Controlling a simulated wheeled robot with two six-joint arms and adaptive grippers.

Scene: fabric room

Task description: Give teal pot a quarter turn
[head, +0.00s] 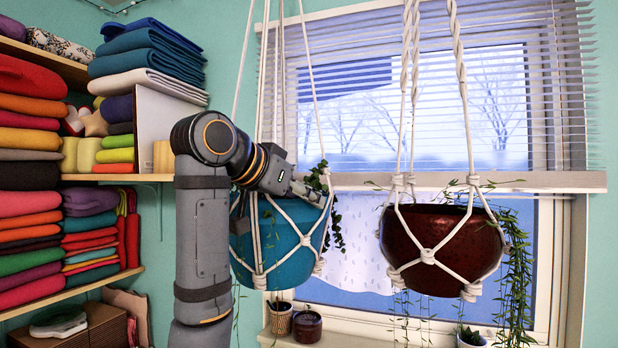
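The teal pot (288,246) hangs in a white rope net in front of the window, left of the picture's middle. Green trailing leaves show at its right rim. My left gripper (316,193) is at the top of the pot, reaching across from the left to the right part of the rim. Its fingers are small and partly lost against the ropes and leaves, so I cannot tell whether they are open or shut, or whether they touch the rim. My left arm hides part of the pot's left side. My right gripper is not in view.
A dark red pot (440,246) with trailing plants hangs in a rope net to the right, with a gap between the pots. Shelves of folded fabric (30,180) stand at the left. Small pots, including a dark one (307,325), stand on the sill below.

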